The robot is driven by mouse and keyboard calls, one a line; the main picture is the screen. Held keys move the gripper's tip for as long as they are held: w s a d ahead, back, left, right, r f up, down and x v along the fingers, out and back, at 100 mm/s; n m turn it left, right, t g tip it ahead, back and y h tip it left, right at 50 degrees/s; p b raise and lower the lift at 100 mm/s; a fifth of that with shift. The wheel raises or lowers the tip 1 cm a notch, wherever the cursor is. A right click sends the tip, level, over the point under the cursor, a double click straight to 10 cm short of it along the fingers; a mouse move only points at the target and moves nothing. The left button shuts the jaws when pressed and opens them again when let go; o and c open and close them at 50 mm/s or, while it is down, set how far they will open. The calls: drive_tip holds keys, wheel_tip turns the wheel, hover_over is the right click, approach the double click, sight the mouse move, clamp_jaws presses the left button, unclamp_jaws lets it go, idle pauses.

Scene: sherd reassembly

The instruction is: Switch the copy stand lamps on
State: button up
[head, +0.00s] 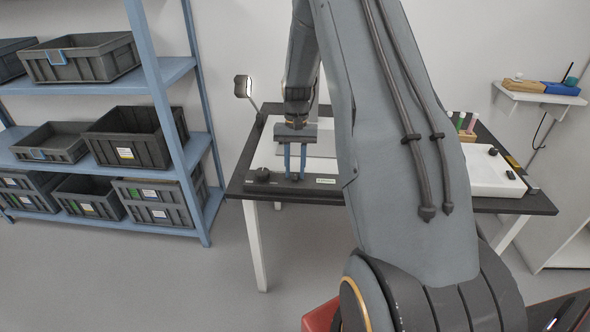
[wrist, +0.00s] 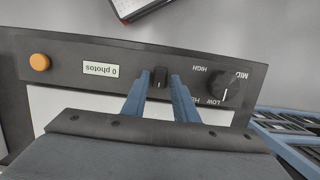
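The copy stand's dark control panel (head: 312,184) runs along the table's front edge. In the wrist view the panel (wrist: 75,50) shows a small black switch (wrist: 160,77), a round black knob (wrist: 226,90) marked LOW, MID and HIGH, an orange button (wrist: 39,62) and a label reading 0 photos (wrist: 101,69). My gripper (head: 294,176) is over the panel, pointing down. Its two blue fingertips (wrist: 161,79) stand apart on either side of the switch, with narrow gaps. One lamp head (head: 243,87) shows at the stand's left; I cannot tell whether it is lit.
The dark table (head: 242,180) has a white device (head: 490,172) and coloured cylinders (head: 463,122) on its right. A blue shelf rack (head: 170,125) with grey bins stands left. A small wall shelf (head: 540,97) is at right. My arm hides the table's middle.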

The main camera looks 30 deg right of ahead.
drive_tip(key=shift+o, duration=0.6)
drive_tip(key=a+b+v, duration=0.1)
drive_tip(key=v, duration=0.6)
drive_tip(key=shift+d+r+b, duration=0.3)
drive_tip(key=shift+d+r, duration=0.15)
drive_tip(key=shift+d, duration=0.1)
drive_tip(key=s+a+r+n+t, duration=0.1)
drive_tip(key=s+a+n, duration=0.2)
drive_tip(key=s+a, duration=0.6)
drive_tip(key=s+a+r+n+t+h, duration=0.1)
drive_tip(key=s+a+r+n, duration=0.1)
drive_tip(key=s+a, duration=0.7)
drive_tip(key=s+n, duration=0.1)
drive_tip(key=s, duration=0.5)
drive_tip(key=shift+s+a+n, duration=0.15)
drive_tip(key=shift+a+n, duration=0.05)
drive_tip(key=shift+n, duration=0.2)
